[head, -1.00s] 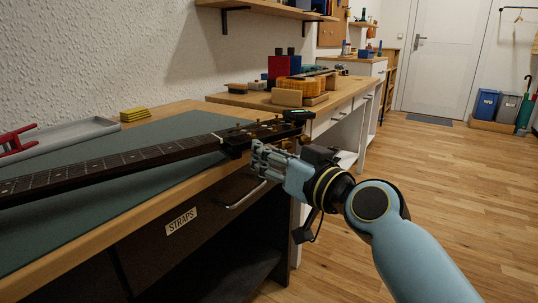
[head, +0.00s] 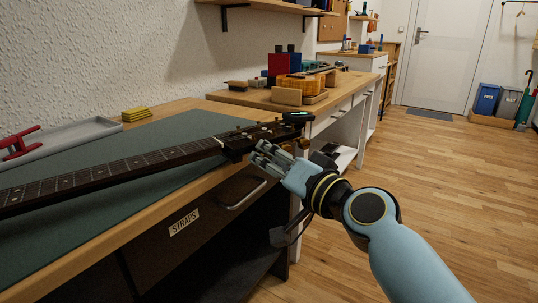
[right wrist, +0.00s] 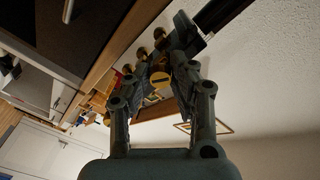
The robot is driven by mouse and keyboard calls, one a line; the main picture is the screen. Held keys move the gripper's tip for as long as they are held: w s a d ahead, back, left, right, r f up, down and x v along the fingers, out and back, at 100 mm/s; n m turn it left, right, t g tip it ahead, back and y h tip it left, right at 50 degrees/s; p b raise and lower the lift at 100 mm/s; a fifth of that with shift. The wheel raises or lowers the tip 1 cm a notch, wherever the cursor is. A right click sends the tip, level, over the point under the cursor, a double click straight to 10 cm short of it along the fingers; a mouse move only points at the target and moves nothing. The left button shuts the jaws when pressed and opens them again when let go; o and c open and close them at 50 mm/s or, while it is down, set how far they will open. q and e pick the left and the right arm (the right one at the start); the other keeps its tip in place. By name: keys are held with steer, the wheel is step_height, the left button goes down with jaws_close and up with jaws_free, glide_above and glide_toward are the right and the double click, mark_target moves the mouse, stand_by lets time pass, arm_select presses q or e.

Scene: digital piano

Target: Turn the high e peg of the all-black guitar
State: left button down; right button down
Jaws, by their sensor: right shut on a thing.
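The black guitar's neck (head: 110,166) lies across the bench, with its dark headstock (head: 262,134) at the bench's right end. Gold tuning pegs stick out from the headstock; one peg (head: 304,143) shows past my fingers. My right gripper (head: 262,151) is at the near side of the headstock. In the right wrist view my right gripper (right wrist: 160,68) is shut on a gold peg (right wrist: 160,80) between its fingertips. Other gold pegs (right wrist: 142,53) stand in a row beside it. The fingers hide part of the held peg in the head view. My left gripper is out of view.
The guitar lies over a green mat (head: 130,215) on a wooden bench with a drawer labelled STRAPS (head: 184,222).

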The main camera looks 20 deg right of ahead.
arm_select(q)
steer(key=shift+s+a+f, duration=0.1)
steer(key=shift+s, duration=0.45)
arm_select(e)
steer(key=shift+m, duration=0.5)
steer(key=c, duration=1.4)
jaws_free()
steer(key=v, duration=1.2)
